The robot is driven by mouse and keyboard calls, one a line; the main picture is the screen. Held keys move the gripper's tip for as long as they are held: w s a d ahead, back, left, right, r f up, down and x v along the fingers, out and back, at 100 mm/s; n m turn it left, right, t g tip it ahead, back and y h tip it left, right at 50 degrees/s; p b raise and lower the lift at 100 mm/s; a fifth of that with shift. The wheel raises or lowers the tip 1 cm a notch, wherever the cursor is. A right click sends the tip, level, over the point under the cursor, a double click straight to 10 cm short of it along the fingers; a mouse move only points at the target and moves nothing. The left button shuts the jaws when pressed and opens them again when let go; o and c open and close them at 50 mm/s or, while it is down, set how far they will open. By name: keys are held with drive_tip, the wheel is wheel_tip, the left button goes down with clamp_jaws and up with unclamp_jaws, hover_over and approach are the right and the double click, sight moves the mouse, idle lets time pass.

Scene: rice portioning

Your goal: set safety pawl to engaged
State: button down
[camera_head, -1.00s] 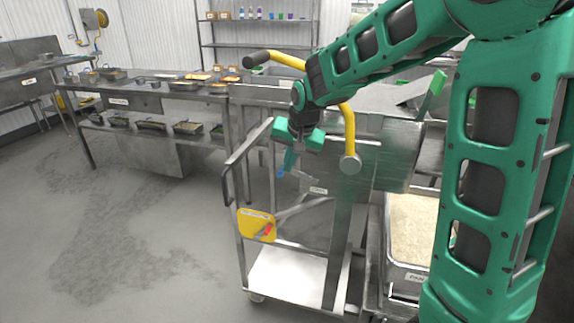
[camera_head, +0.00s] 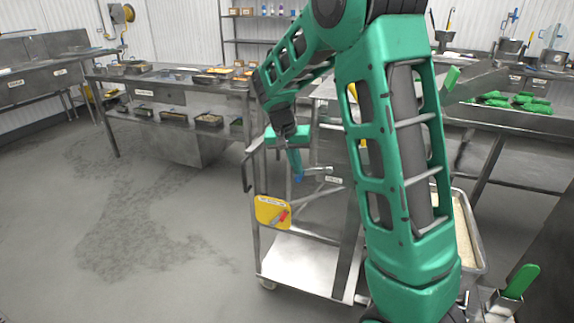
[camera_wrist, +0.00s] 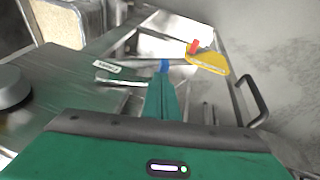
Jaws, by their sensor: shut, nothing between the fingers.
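A yellow plate (camera_head: 268,210) with a small red lever (camera_head: 283,216), which looks like the safety pawl, is fixed to the left side of the metal cart. The red lever slants, its upper end to the right; its label is too small to read. In the wrist view the yellow plate (camera_wrist: 213,63) and red lever (camera_wrist: 194,46) lie beyond my fingertips, to the right. My gripper (camera_head: 298,177) is shut and empty, with blue tips above and slightly right of the plate, apart from it. The tips also show in the wrist view (camera_wrist: 164,66).
A metal bar (camera_head: 318,170) and a small label (camera_head: 335,180) sit close to the right of my fingers. A cart handle (camera_head: 247,172) stands at the left. A rice pan (camera_head: 472,232) is partly behind my arm. The floor at left is clear.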

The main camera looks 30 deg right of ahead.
drive_tip(key=shift+w+a+f, duration=0.1)
drive_tip(key=shift+a+f, duration=0.05)
drive_tip(key=shift+f, duration=0.1)
drive_tip(key=shift+f, duration=0.1)
idle(0.3)
drive_tip(key=s+a+r, duration=0.2)
drive_tip(key=a, duration=0.4)
drive_tip(key=s+a+r, duration=0.1)
drive_tip(key=a+r, duration=0.2)
drive_tip(key=a, duration=0.4)
drive_tip(key=shift+s, duration=0.4)
drive_tip(key=shift+f, duration=0.1)
